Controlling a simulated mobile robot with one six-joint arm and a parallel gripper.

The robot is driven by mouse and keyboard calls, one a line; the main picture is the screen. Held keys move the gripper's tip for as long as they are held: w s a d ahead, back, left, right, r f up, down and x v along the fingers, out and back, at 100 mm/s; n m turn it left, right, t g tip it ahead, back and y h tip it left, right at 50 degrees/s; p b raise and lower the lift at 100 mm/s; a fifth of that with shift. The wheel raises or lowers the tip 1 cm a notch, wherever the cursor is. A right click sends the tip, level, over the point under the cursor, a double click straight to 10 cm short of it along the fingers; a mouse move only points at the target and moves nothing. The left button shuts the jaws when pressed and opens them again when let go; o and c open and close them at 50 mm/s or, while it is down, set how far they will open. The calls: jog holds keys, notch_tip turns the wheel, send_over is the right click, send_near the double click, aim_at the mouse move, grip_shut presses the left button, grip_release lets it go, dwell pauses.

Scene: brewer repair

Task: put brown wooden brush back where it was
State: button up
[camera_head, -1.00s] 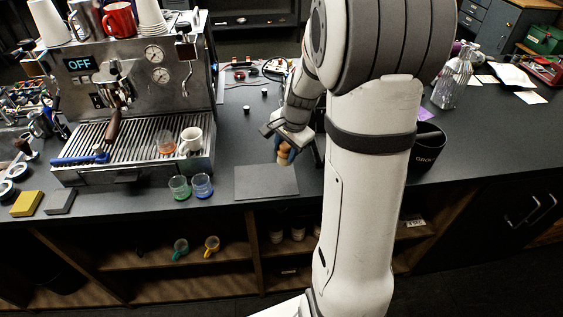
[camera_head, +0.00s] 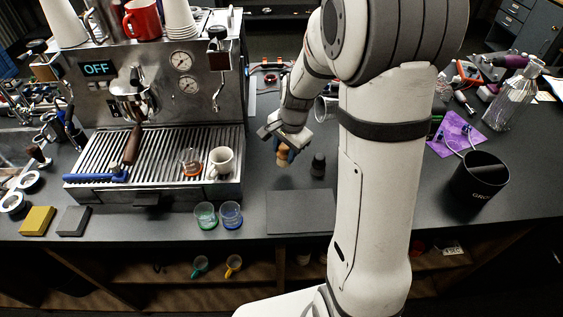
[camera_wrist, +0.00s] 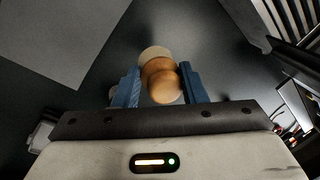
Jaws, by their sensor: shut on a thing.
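The brown wooden brush (camera_wrist: 162,80) is between the two blue fingers of my gripper (camera_wrist: 158,86) in the wrist view, with its rounded wooden end toward the camera and a paler part beyond it. In the head view my gripper (camera_head: 284,147) is shut on the brush (camera_head: 283,157), which hangs roughly upright over the dark counter, right of the espresso machine. The brush's lower end is small in the head view, and I cannot tell whether it touches the counter.
A grey mat (camera_head: 300,212) lies on the counter in front of the brush. A small dark object (camera_head: 318,166) stands just right of it. The espresso machine (camera_head: 155,100) is on the left, with a green glass (camera_head: 206,215) and a blue glass (camera_head: 231,215) before it. A black bin (camera_head: 479,182) stands right.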

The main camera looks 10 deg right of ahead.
aim_at(284, 163)
jog(key=shift+f, duration=2.75)
jog(key=shift+f, duration=0.25)
jog(key=o, duration=0.9)
jog(key=shift+r, duration=0.1)
jog(key=shift+o, duration=0.2)
